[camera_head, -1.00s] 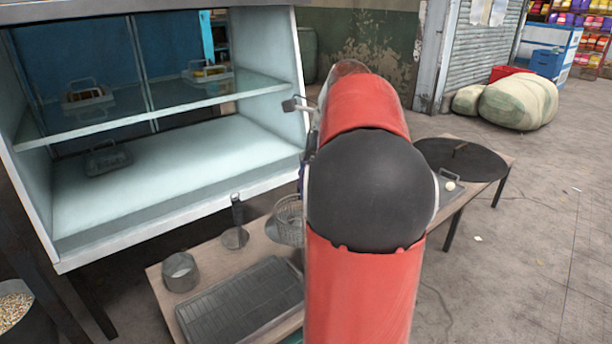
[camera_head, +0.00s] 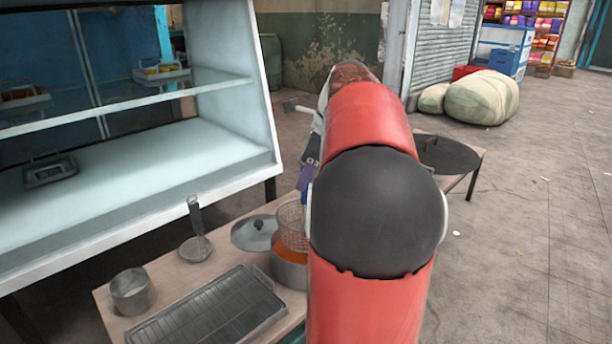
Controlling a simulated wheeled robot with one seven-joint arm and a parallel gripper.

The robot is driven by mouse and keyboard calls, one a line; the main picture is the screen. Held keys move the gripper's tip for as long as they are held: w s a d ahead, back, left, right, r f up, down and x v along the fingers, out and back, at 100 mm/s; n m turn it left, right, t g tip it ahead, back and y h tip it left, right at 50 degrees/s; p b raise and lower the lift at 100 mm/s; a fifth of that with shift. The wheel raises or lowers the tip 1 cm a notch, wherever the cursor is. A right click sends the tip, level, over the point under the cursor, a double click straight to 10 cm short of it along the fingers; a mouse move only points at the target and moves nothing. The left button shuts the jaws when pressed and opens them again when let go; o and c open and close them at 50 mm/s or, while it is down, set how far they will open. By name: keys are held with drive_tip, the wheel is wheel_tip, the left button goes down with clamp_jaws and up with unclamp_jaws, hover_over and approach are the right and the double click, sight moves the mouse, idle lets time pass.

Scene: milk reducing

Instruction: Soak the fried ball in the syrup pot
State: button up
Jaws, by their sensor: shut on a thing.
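A wire strainer basket (camera_head: 292,222) hangs at the left side of my arm, over a metal pot (camera_head: 290,274). Orange shows in the pot below the basket. The basket's lower part overlaps the pot's mouth; I cannot tell how deep it sits. My gripper (camera_head: 304,196) is mostly hidden behind my red arm; only a small dark and blue part shows just above the basket. It is shut, apparently on the basket's handle, though the grip itself is hidden. I cannot make out the fried ball in the basket; a small orange spot shows at its left edge.
A lid (camera_head: 256,233) lies left of the pot, and a skimmer (camera_head: 196,240) lies left of that. A small metal pot (camera_head: 131,292) and a wire-racked tray (camera_head: 210,312) occupy the table's front left. A glass cabinet (camera_head: 150,190) stands behind. A round black pan (camera_head: 445,155) is at right.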

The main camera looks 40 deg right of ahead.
drive_tip(key=shift+f+b, duration=1.05)
drive_tip(key=shift+f, duration=4.05)
idle(2.9)
